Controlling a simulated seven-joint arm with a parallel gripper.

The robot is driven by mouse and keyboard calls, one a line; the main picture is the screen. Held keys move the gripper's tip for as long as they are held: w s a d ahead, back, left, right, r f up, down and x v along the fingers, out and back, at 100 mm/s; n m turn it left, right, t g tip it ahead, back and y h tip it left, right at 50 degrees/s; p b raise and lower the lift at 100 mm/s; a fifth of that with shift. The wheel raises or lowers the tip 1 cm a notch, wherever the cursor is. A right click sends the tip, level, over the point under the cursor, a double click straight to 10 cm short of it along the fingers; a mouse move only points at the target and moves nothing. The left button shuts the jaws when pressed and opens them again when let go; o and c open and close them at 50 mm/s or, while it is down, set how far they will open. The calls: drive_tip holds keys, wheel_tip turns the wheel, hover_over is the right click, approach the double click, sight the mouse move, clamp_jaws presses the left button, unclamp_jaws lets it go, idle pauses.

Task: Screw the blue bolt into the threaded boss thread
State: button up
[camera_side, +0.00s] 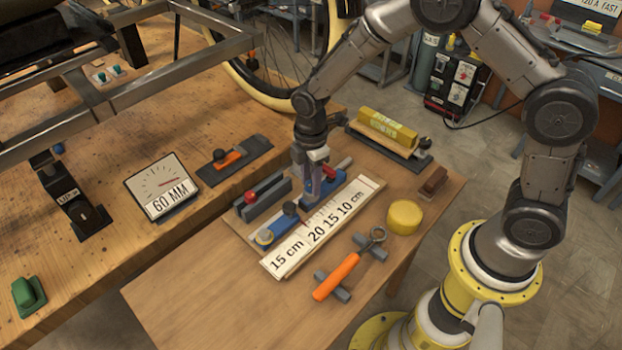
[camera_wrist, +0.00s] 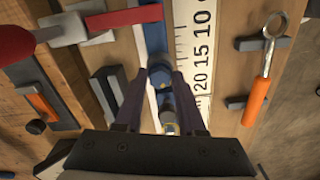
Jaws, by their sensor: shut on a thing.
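My gripper (camera_side: 309,200) points down over the blue slide rail (camera_side: 282,229) beside the white ruler. In the wrist view its dark fingers close around a small dark blue piece (camera_wrist: 160,77) on the rail's line. I cannot tell whether that piece is loose or part of the rail. A brass-yellow end (camera_wrist: 168,122) shows below it, between the fingers. A black stand (camera_side: 71,195) on the left bench carries a small blue tip (camera_side: 57,149); I cannot tell if this is the blue bolt. I cannot pick out the threaded boss with certainty.
The white ruler (camera_side: 325,222) lies right of the rail. An orange-handled ring tool (camera_side: 336,277) rests on grey supports. A yellow puck (camera_side: 404,217), a dial marked 60 MM (camera_side: 163,187) and a grey metal frame (camera_side: 90,105) stand around. The front of the wooden table (camera_side: 215,310) is clear.

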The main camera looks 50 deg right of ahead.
drive_tip(key=shift+m, duration=0.9)
drive_tip(key=shift+m, duration=0.8)
drive_tip(key=o, duration=0.8)
drive_tip(key=shift+c, duration=0.2)
drive_tip(key=shift+n, duration=0.9)
